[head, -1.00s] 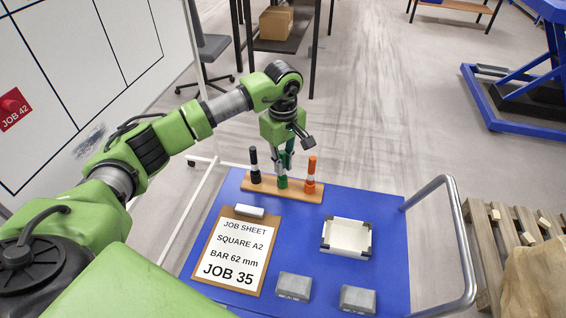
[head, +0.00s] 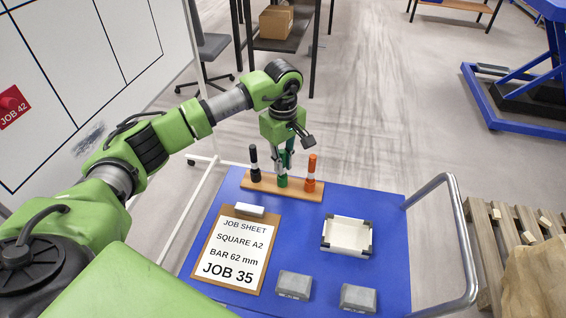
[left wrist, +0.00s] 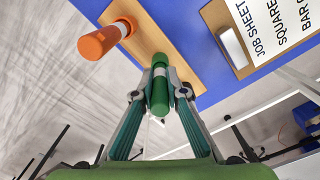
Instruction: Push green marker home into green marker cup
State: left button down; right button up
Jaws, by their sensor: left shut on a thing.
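The green marker (left wrist: 160,97) is upright between the fingers of my left gripper (head: 284,160), which is shut on it. In the left wrist view the left gripper (left wrist: 158,92) has one finger on each side of the marker, and a pale band shows on its far part. The green marker cup (head: 282,182) is on the wooden rack (head: 262,186), directly under the marker. The marker's lower end meets the cup; how deep it sits I cannot tell. My right gripper is not in view.
A black marker (head: 254,163) stands left of the green one, and an orange marker (head: 311,172) stands close on the right. The blue cart top (head: 385,215) also holds a clipboard (head: 232,250), a white tray (head: 346,236) and two grey blocks (head: 294,285).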

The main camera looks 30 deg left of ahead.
aim_at(283, 152)
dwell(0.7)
pick_arm(q)
jog(key=c, duration=2)
grip_release()
jog(key=shift+o, duration=0.2)
notch_tip(283, 152, up, 7)
jog(key=p, duration=0.3)
